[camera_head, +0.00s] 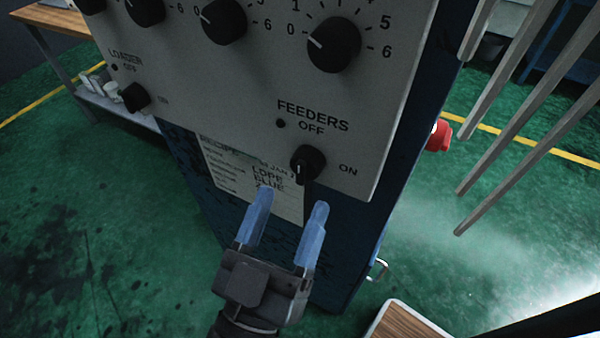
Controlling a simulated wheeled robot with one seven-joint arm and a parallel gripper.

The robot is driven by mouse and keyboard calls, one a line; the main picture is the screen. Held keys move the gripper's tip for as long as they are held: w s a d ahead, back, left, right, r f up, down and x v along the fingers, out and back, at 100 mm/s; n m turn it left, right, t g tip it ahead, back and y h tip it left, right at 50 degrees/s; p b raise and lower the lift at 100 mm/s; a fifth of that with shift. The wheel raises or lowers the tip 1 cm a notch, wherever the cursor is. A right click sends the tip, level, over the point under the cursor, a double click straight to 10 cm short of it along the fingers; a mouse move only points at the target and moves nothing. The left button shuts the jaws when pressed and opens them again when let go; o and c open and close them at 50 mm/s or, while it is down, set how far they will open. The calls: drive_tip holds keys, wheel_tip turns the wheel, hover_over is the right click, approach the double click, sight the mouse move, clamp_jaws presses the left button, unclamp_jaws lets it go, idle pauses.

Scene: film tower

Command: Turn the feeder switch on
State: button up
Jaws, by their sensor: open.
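The feeder switch (307,164) is a black rotary knob on the light grey control panel (240,110), under the label FEEDERS. OFF is printed above it and ON to its right. Its pale mark seems to point down, and I cannot tell its setting for sure. A small dark indicator dot sits to the left of OFF. My gripper (288,208) is open and empty, with two blue fingers pointing up toward the panel. The fingertips are just below the switch in the picture; the right one is nearly under it. I see no contact with the switch.
Several dial knobs (333,44) line the panel above, and the loader switch (135,97) is at left. A recipe sheet (228,172) hangs below on the blue cabinet (340,245). A red button (440,136) juts from the right side. Grey bars (530,110) stand at right.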

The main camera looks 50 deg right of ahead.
sight(300, 179)
drive_tip(key=shift+p+x, duration=0.3)
drive_tip(key=shift+x, duration=1.85)
drive_tip(key=shift+c, duration=0.2)
drive_tip(key=c, duration=1)
